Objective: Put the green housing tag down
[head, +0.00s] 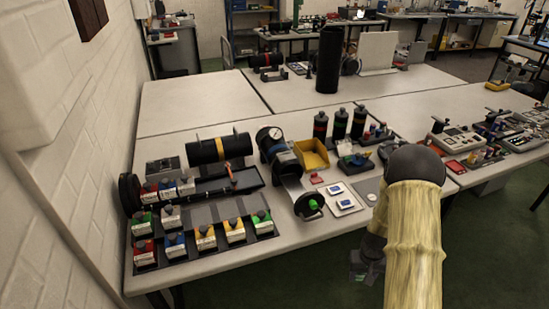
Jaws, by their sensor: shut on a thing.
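My gripper (362,272) hangs low in front of the table's front edge, right of centre, partly hidden behind my own forearm. It is shut on the green housing tag, of which hardly anything can be made out at this size. The work table (215,266) lies to the left of and behind the gripper. Two white-labelled blocks with green, one at the left (140,222) and one at the right (262,222), stand in the rack of coloured blocks at the table's left.
A black cylinder with a yellow band (218,149) lies behind the rack. A gauge-topped cylinder (275,146), a yellow bin (311,154) and a white card with blue pieces (343,198) stand mid-table. Instruments (455,140) fill the right. A bare strip runs along the front edge.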

